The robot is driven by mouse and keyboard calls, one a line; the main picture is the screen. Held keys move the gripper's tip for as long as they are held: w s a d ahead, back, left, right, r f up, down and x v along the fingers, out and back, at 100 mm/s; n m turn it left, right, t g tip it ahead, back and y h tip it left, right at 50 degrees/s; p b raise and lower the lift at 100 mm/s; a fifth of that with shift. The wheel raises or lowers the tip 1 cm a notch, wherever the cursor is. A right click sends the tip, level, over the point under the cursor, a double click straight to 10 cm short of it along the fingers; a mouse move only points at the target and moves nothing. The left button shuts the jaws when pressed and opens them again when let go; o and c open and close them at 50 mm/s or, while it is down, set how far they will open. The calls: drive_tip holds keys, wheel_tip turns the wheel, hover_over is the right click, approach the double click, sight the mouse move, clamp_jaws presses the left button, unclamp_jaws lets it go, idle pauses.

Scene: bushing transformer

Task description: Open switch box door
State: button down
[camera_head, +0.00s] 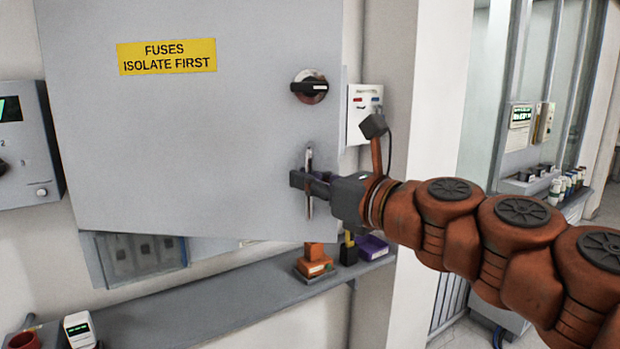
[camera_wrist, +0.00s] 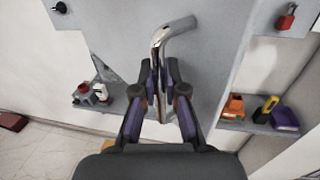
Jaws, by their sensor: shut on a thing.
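The grey switch box door (camera_head: 190,130) fills the left and middle of the head view, with a yellow label reading "FUSES ISOLATE FIRST" (camera_head: 166,56). It stands ajar, out from the box; part of the box interior (camera_head: 140,256) shows below its lower edge. A black rotary knob (camera_head: 310,87) sits at its upper right. My gripper (camera_head: 310,187) is shut on the metal door handle (camera_head: 309,160) near the right edge. In the wrist view the bent chrome handle (camera_wrist: 172,36) stands between the fingers (camera_wrist: 160,82), in front of the door (camera_wrist: 215,55). The hinge is hidden.
A grey shelf (camera_head: 215,305) runs below the door, bearing an orange device (camera_head: 314,262) and a purple bin (camera_head: 373,248). A grey control box (camera_head: 30,145) is on the left wall. A white wall pillar (camera_head: 425,130) stands right of the door.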

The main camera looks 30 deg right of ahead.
drive_tip(key=shift+s, duration=0.15)
drive_tip(key=shift+r, duration=0.1)
drive_tip(key=c, duration=1.2)
unclamp_jaws()
drive_tip(key=shift+s, duration=0.15)
drive_tip(key=v, duration=0.7)
drive_tip(key=shift+s, duration=0.1)
drive_tip(key=shift+c, duration=0.4)
